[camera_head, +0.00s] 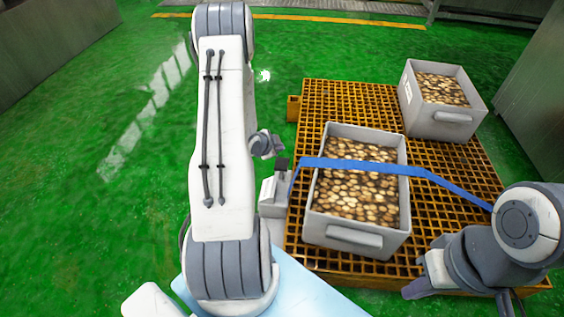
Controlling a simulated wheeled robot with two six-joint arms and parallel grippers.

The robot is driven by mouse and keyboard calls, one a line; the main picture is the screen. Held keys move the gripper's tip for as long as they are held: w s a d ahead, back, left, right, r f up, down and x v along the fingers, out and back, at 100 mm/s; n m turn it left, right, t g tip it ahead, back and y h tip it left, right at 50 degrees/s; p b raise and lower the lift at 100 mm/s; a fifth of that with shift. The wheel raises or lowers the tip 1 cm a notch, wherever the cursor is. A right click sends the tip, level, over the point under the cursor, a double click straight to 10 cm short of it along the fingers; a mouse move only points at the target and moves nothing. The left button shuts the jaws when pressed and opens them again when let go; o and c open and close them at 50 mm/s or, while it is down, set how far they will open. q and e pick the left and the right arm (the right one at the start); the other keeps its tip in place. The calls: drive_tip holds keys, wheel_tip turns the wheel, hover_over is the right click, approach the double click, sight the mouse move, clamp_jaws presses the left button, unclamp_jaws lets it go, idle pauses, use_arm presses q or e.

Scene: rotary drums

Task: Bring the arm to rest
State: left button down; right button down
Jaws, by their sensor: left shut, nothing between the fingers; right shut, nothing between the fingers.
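My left arm rises large through the left-middle of the head view, over the green floor. My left gripper (281,166) shows partly beside it, at the left edge of the pallet and left of the near grey crate; it is shut and empty. My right arm comes in at the lower right. My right gripper (418,288) is low, over the pallet's front edge, right of the near crate's front corner; it is shut and empty. Its far side is hidden by the wrist.
An orange grid pallet (322,98) carries the near grey crate (325,233) and a far grey crate (432,125), both filled with brown round pieces. A blue strip (365,166) crosses above the near crate. Green floor (100,130) at left is clear.

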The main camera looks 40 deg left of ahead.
idle(0.5)
use_arm(q)
drive_tip(key=d+r+g+h+p, duration=0.1)
drive_tip(key=d+r+g+p, duration=0.55)
drive_tip(key=d+r, duration=1.55)
drive_tip(key=s+d+r+p, duration=0.7)
drive_tip(key=s+d+r, duration=0.2)
drive_tip(key=s+d, duration=0.2)
drive_tip(key=s+d+r+g+h+p, duration=0.1)
drive_tip(key=s+d+r+p, duration=0.2)
drive_tip(key=s, duration=0.5)
drive_tip(key=s+d+r+g+p, duration=0.2)
drive_tip(key=s+r, duration=0.4)
drive_tip(key=s, duration=0.2)
wheel_tip(320, 180, up, 37)
drive_tip(key=p, duration=3.6)
drive_tip(key=shift+w+f+p, duration=0.15)
drive_tip(key=shift+w+p, duration=0.1)
drive_tip(key=shift+p, duration=0.15)
drive_tip(key=shift+d, duration=0.1)
